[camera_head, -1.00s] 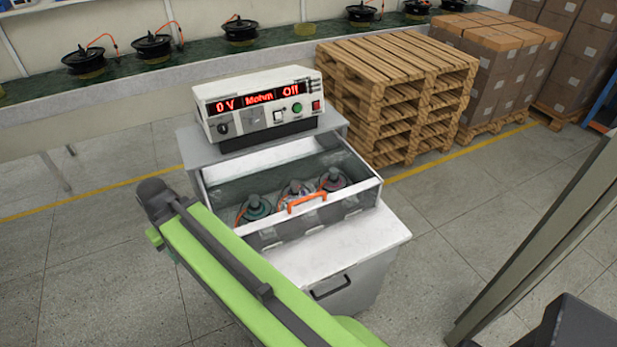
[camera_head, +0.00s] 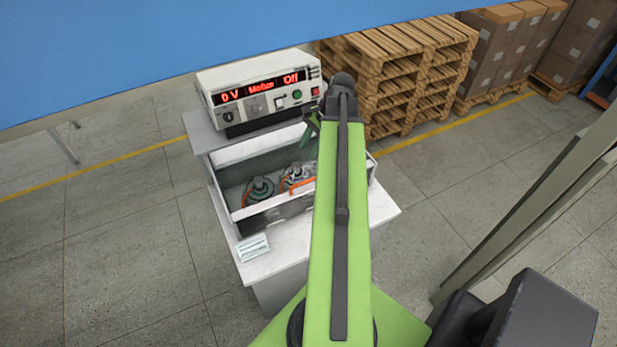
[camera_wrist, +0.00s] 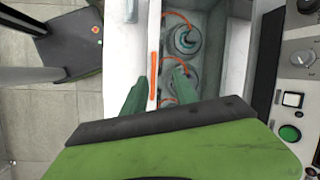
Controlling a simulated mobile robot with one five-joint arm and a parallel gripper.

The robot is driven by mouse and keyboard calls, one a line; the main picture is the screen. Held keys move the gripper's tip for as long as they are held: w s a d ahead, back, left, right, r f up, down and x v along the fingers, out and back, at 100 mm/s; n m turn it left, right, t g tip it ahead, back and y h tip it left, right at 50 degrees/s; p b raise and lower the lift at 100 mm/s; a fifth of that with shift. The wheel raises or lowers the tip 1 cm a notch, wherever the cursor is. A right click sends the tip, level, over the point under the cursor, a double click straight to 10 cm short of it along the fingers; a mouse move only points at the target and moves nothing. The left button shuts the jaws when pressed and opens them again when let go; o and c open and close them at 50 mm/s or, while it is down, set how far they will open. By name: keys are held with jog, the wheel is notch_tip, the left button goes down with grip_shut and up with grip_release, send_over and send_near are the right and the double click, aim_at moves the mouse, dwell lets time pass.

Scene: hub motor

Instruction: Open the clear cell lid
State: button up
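The clear cell lid (camera_head: 272,168) appears closed over the box on the white cabinet, with round motors visible beneath it. Its orange handle (camera_head: 300,185) is at the front edge, partly hidden by my green arm. In the wrist view the orange handle (camera_wrist: 154,75) runs upright in the picture. My gripper (camera_wrist: 160,88) is open, with one green finger on each side of the handle's line. I cannot tell the height between fingers and handle; I see no contact. In the head view my gripper (camera_head: 314,122) is mostly hidden behind the arm.
A test unit (camera_head: 260,92) showing "0 V" and "Off" stands behind the box; its buttons (camera_wrist: 290,133) are at the right in the wrist view. Wooden pallets (camera_head: 400,75) stand behind. A blue surface (camera_head: 200,40) covers the top of the head view.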

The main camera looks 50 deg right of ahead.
aim_at(309, 180)
jog(key=s+d+m+t, duration=0.1)
jog(key=s+d+m, duration=0.2)
jog(key=s+d, duration=0.2)
jog(key=b+x, duration=1.6)
jog(key=shift+w+a+f, duration=0.15)
jog(key=shift+a+f, duration=0.15)
grip_shut()
